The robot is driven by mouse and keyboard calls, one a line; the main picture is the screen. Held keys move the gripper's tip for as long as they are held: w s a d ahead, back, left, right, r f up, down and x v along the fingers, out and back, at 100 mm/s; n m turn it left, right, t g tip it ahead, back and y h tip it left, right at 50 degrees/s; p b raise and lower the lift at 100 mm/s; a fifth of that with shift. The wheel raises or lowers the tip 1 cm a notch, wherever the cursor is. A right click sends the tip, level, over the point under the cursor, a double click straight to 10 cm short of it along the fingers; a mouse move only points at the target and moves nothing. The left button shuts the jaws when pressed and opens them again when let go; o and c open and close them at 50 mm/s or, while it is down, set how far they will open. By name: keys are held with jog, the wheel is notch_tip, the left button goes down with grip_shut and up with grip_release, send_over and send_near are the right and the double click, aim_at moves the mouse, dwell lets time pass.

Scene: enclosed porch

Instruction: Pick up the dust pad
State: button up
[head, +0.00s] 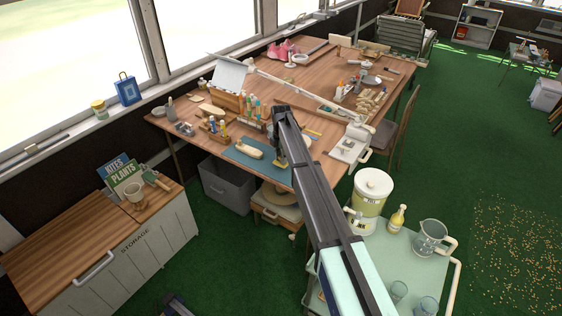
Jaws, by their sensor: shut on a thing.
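My gripper (280,160) is at the right part of the blue-green mat (262,171) on the wooden table, with my arm reaching in from the lower right. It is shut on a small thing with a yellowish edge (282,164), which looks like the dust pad. My fingers hide most of it, and I cannot tell whether it touches the mat. A pale, rounded block (243,147) lies on the mat to the left of my gripper, apart from it.
The wooden table (330,62) holds a white jointed lamp (228,72), bottles, brushes and small tools. A wooden holder (214,131) stands left of the mat. A trolley (400,262) with a drink dispenser (371,190) and jug (430,238) stands at the right, close to my arm.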

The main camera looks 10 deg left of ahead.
notch_tip(320, 180, up, 18)
jog(key=b, duration=0.4)
jog(key=shift+r, duration=0.2)
jog(key=shift+o, duration=0.6)
grip_shut()
